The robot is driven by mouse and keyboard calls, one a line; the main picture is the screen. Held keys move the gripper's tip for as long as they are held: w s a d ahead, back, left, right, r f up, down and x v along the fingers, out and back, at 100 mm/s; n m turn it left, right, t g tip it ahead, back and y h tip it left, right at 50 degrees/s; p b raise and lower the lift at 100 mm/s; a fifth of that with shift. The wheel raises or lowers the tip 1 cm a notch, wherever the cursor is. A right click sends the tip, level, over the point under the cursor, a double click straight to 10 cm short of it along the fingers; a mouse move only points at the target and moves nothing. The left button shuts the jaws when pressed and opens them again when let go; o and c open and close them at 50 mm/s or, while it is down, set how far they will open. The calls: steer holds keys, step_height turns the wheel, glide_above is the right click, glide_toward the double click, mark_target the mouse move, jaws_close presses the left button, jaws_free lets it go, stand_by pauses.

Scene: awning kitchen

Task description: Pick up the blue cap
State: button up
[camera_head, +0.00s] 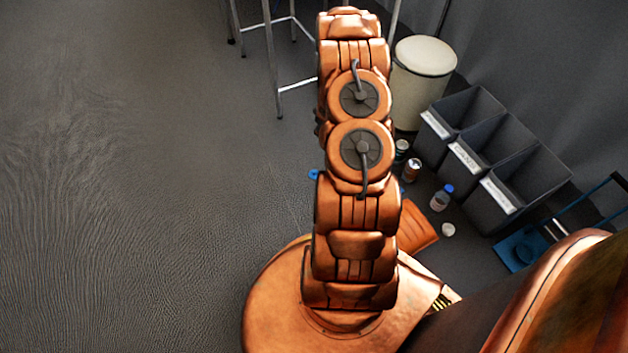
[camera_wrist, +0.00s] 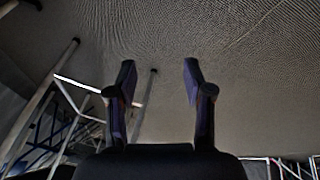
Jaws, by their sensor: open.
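A small blue thing (camera_head: 314,174) lies on the floor just left of my arm in the head view. My arm hides part of it, so I cannot tell whether it is the blue cap. A clear bottle (camera_head: 440,201) with a blue top (camera_head: 448,188) stands on the floor right of my arm. My gripper (camera_wrist: 159,75) shows in the wrist view with its two dark fingers apart and nothing between them. Neither blue thing shows in the wrist view. The fingers are not distinguishable in the head view.
Cans (camera_head: 412,170) and a white round item (camera_head: 448,230) are near the bottle. Metal-legged furniture (camera_head: 272,60) is at the back. The left floor is clear.

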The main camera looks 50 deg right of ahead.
mark_target(315, 171)
steer(key=s+a+f+y+b, duration=0.1)
steer(key=f, duration=0.4)
steer(key=s+a+f+y+b, duration=0.1)
steer(key=f+b, duration=0.1)
steer(key=f, duration=0.4)
steer(key=a+f+b, duration=0.1)
steer(key=a+f, duration=0.1)
steer(key=f, duration=0.4)
steer(key=shift+s+f+t+y+b, duration=0.1)
steer(key=shift+s+t+y+b, duration=0.25)
steer(key=shift+s+t+y, duration=0.05)
steer(key=shift+b+x, duration=1.7)
steer(key=shift+x, duration=1.5)
steer(key=shift+s+a, duration=0.1)
steer(key=shift+a, duration=0.1)
steer(key=c, duration=0.8)
